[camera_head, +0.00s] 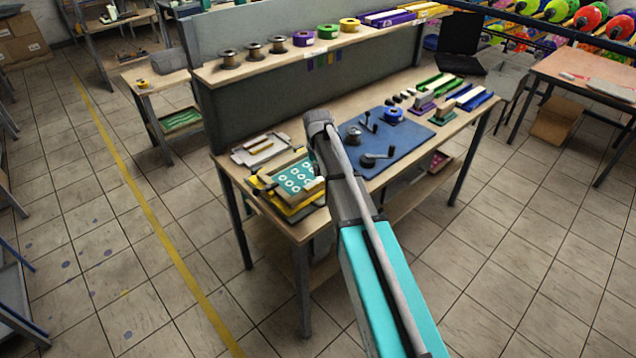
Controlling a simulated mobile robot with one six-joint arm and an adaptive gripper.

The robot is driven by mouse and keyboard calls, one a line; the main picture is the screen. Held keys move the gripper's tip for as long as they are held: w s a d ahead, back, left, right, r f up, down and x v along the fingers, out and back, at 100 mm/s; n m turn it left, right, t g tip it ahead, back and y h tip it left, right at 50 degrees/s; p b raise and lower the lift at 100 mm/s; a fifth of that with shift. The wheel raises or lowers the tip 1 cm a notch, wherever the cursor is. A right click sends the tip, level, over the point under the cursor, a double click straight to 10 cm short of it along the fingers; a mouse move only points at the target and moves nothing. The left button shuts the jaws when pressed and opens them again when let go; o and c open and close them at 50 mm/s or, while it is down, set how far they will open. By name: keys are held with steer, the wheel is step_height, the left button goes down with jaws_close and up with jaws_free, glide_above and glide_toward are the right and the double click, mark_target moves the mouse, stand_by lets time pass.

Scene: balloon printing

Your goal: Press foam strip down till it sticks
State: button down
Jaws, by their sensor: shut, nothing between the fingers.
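A teal printing plate (291,178) with rows of white rings lies on a yellow base (305,210) at the table's front left corner. A small pale piece (314,187) shows at the plate's right edge, beside my arm; I cannot tell whether it is the foam strip. A dark and yellow piece lies at the plate's left edge. My arm reaches up from the bottom, and its grey wrist end is above the table just right of the plate. My gripper's fingers are hidden behind the arm, so any contact with the strip cannot be seen.
A grey frame (262,150) lies behind the plate. A blue mat (408,151) right of my arm holds dark hand-crank tools and a blue roll (393,114). Several coloured blocks stand at the table's right end. A shelf (225,75) with spools runs along the back.

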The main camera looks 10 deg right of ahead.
mark_target(317, 181)
steer(key=shift+f+b, duration=1.4)
stand_by(2.8)
steer(key=shift+r, duration=0.1)
step_height(317, 181, up, 8)
steer(key=p, duration=0.8)
stand_by(0.4)
steer(key=s+f+b, duration=0.1)
steer(key=s, duration=2.5)
steer(key=shift+d+f, duration=0.3)
steer(key=shift+f, duration=0.05)
